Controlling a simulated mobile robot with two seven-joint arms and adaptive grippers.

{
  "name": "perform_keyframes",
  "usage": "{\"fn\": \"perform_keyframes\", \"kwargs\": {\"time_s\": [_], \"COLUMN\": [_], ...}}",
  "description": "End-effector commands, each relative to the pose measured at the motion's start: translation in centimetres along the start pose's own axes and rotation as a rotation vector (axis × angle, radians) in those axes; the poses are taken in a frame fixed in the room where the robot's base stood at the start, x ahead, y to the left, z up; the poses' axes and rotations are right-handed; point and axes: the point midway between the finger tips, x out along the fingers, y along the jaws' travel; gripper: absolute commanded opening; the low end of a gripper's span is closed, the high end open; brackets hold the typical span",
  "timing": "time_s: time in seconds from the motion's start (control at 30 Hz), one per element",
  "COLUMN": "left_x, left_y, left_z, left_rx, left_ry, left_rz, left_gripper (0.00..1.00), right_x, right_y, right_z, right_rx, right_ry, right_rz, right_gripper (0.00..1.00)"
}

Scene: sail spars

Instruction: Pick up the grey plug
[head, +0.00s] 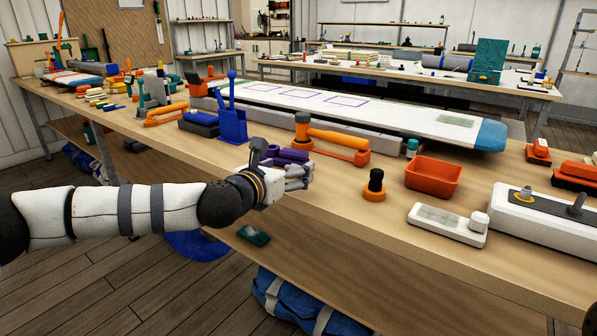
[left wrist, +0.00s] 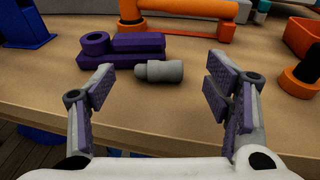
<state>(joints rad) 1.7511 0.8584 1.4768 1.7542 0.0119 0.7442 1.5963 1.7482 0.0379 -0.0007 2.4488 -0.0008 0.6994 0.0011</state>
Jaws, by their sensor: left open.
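The grey plug (left wrist: 165,71) lies on its side on the wooden bench in the left wrist view, its narrower end pointing left. My left gripper (left wrist: 160,88) is open and empty, with its two purple-padded fingers apart. The plug lies just beyond the fingertips, between their lines and touching neither. In the head view my left gripper (head: 298,178) reaches over the front edge of the bench, and I cannot make out the plug there. My right gripper is in neither view.
Purple blocks (left wrist: 125,45) lie just behind and left of the plug. An orange-handled mallet (head: 335,137) is behind. A blue holder (head: 232,125) stands to the left. A black-and-orange knob (head: 375,186) and an orange tray (head: 433,178) are to the right.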

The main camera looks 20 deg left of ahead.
Motion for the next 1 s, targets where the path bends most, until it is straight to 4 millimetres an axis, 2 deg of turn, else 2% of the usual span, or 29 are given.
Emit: {"fn": "perform_keyframes", "kwargs": {"time_s": [0.1,0.2,0.43,0.47,0.6,0.63,0.93,1.0], "left_x": [2.4,3.8,4.1,4.1,4.1,4.1,4.1,4.0], "left_y": [0.2,0.2,0.2,0.2,0.2,0.2,0.2,0.2], "left_z": [-0.7,-0.6,-0.5,-0.5,-0.5,-0.5,-0.5,0.2], "left_rx": [0.000,0.001,0.001,0.001,0.001,0.001,0.001,0.001], "left_ry": [0.003,0.002,0.001,0.001,0.001,0.001,0.001,-0.001], "left_rz": [0.001,0.000,0.000,0.000,0.000,0.000,0.000,0.000], "left_gripper": [0.72,0.72,0.72,0.69,0.38,0.35,0.32,0.32], "right_x": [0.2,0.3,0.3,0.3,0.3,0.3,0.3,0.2], "right_y": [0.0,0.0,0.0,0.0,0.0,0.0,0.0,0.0], "right_z": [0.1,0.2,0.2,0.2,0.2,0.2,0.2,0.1], "right_rx": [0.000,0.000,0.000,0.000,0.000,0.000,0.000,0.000], "right_ry": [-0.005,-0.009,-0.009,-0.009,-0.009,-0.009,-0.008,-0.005], "right_rz": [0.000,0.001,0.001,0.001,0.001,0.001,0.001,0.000], "right_gripper": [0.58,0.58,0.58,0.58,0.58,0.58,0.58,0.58]}}
